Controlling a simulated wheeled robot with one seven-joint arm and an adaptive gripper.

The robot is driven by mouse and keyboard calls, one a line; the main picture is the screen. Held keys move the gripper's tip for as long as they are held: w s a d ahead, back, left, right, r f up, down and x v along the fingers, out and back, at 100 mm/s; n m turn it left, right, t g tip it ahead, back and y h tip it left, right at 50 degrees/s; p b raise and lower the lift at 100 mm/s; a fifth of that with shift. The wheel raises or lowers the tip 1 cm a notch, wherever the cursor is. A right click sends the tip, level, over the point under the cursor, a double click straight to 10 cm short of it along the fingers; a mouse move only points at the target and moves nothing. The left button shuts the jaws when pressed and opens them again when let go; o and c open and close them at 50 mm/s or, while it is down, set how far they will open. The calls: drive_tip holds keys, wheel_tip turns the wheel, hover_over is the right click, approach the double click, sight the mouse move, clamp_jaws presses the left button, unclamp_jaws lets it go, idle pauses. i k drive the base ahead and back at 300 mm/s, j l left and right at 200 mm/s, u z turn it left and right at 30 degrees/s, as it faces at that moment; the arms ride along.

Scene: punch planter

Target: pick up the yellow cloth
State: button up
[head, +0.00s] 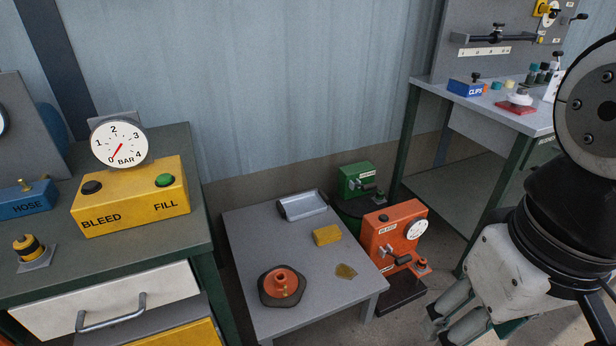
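A yellow folded-looking piece (327,235) lies on the low grey table, right of its middle; it is the clearest match for the yellow cloth. My gripper (449,326) is at the lower right, beyond the table's right side and apart from both pieces. Its ends are partly cut off by the bottom edge, and I cannot tell whether it is open or shut. I see nothing held in it.
The low table (245,255) also bears a grey tray (302,206) and an orange part on a dark base (283,283). An orange machine (393,237) and a green one (356,181) stand close along its right side. Benches flank both sides.

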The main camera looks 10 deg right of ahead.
sight(326, 236)
drive_tip(key=k+l, duration=0.1)
drive_tip(key=k, duration=0.3)
drive_tip(key=i+j+z, duration=0.3)
drive_tip(key=i, duration=0.5)
drive_tip(key=i+j+z, duration=0.35)
drive_tip(key=i+j, duration=0.35)
